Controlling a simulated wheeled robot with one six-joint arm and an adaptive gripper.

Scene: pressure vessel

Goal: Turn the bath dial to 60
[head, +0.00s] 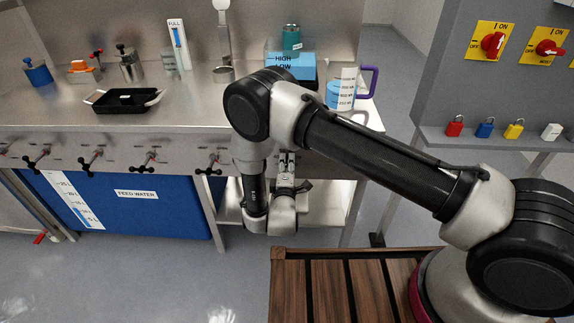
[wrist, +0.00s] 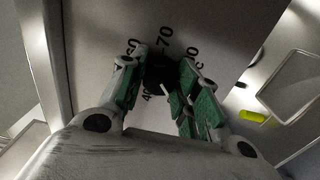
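The bath dial (wrist: 162,72) is a dark round knob on a grey panel in the wrist view. Printed numbers stand around it; I can make out 70 and 40, and others are partly covered. A thin pale mark shows near the knob's lower edge, but I cannot read its setting. My gripper (wrist: 163,68) is open, with its green-padded fingers on either side of the dial; I cannot tell if they touch it. In the head view my gripper (head: 288,190) is at the bench's front, hiding the dial. The bath (head: 291,66), with HIGH and LOW marks, stands on the bench above.
Several black valve handles (head: 148,160) line the bench front to the left, above a blue feed-water tank (head: 130,205). A measuring jug (head: 342,92) stands right of the bath. A black tray (head: 122,101) lies left. A panel with red switches (head: 493,42) and padlocks is at right.

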